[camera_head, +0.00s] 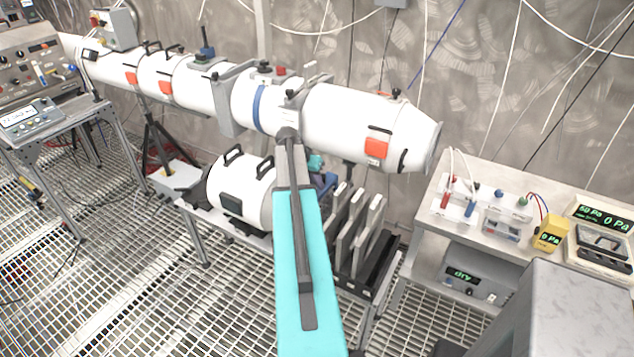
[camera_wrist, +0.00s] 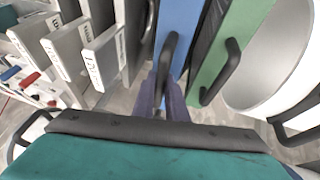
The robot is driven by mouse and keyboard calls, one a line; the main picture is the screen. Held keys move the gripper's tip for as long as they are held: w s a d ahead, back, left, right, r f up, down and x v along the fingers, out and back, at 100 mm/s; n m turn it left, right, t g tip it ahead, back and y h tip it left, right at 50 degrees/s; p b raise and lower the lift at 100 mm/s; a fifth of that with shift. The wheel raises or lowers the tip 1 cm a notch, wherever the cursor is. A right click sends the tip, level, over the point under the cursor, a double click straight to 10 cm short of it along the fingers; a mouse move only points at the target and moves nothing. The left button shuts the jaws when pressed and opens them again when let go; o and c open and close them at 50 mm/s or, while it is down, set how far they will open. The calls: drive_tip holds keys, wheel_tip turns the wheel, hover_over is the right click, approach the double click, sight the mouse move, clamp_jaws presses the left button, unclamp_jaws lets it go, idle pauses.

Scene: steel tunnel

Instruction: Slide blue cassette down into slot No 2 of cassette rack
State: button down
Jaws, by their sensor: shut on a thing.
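In the wrist view the blue cassette (camera_wrist: 180,28) stands upright at the top centre, with a dark bar handle (camera_wrist: 167,62). My gripper (camera_wrist: 164,92), with purple fingers, is shut on that handle. The cassette's lower part is out of view. The cassette rack (camera_head: 378,262) is dark, with several upright grey plates, right of my arm in the head view. In the wrist view grey plates with white labelled ends (camera_wrist: 103,62) stand at the left; I cannot tell which slot is No 2. In the head view my arm hides most of the gripper and cassette.
A green cassette (camera_wrist: 232,45) with a dark handle stands close right of the blue one. A white cylinder (camera_wrist: 282,60) is further right. A long white tube (camera_head: 345,115) runs behind the rack. A bench with instruments (camera_head: 455,205) stands right.

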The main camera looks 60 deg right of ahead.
drive_tip(key=shift+f+b, duration=0.45)
drive_tip(key=shift+f, duration=0.1)
drive_tip(key=c, duration=1.8)
unclamp_jaws()
drive_tip(key=shift+o, duration=0.2)
drive_tip(key=shift+r, duration=0.1)
drive_tip(key=shift+r+p, duration=0.6)
drive_tip(key=shift+r, duration=0.05)
drive_tip(key=shift+a+r+b, duration=0.2)
drive_tip(key=shift+b, duration=0.15)
drive_tip(key=b+v, duration=0.2)
drive_tip(key=v, duration=0.9)
drive_tip(key=shift+b, duration=0.4)
drive_tip(key=shift+r, duration=0.1)
